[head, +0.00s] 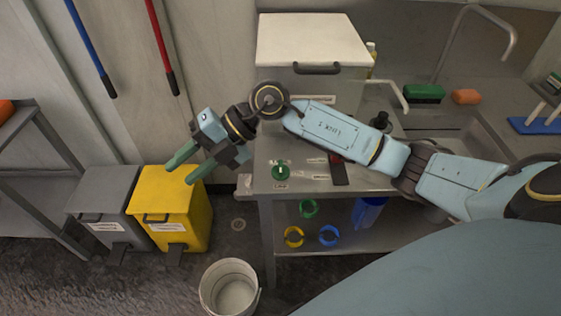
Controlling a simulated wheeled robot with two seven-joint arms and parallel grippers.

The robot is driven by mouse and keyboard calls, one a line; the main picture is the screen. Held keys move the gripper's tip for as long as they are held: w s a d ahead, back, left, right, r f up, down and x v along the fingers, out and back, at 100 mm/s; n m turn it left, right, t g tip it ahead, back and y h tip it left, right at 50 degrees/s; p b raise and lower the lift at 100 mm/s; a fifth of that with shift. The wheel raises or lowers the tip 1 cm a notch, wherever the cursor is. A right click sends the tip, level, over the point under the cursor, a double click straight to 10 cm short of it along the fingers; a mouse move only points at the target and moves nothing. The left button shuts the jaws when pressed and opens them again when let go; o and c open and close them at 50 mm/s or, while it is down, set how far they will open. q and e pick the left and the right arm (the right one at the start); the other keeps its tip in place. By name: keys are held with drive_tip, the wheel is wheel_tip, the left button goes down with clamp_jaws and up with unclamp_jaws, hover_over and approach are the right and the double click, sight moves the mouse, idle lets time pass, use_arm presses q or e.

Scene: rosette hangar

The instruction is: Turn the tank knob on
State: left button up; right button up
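A small round green knob (282,171) with a pale mark on top sits at the front left of the metal counter, with small labels by it. A large white-lidded tank (312,42) with a dark handle stands behind it at the back of the counter. My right gripper (180,172) reaches in from the right, over the counter and past its left edge. Its two green fingers are apart with nothing between them, above the yellow bin and left of the knob, not touching it. My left gripper is not in view.
A yellow bin (167,205) and a grey bin (104,207) stand left of the counter (264,190). A white bucket (229,286) is on the floor in front. Colored rings, one green (308,209), lie on the lower shelf. A dark, red-ended tool (339,172) lies right of the knob.

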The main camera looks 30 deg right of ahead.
drive_tip(key=w+d+f+h, duration=0.3)
drive_tip(key=d+h, duration=0.3)
drive_tip(key=d, duration=0.4)
drive_tip(key=m+g+h, duration=0.2)
drive_tip(key=m+h, duration=0.1)
drive_tip(key=h, duration=0.3)
hover_over(281, 166)
wheel_tip(281, 166, down, 12)
drive_tip(key=shift+w+f, duration=0.1)
drive_tip(key=shift+f, duration=0.15)
clamp_jaws()
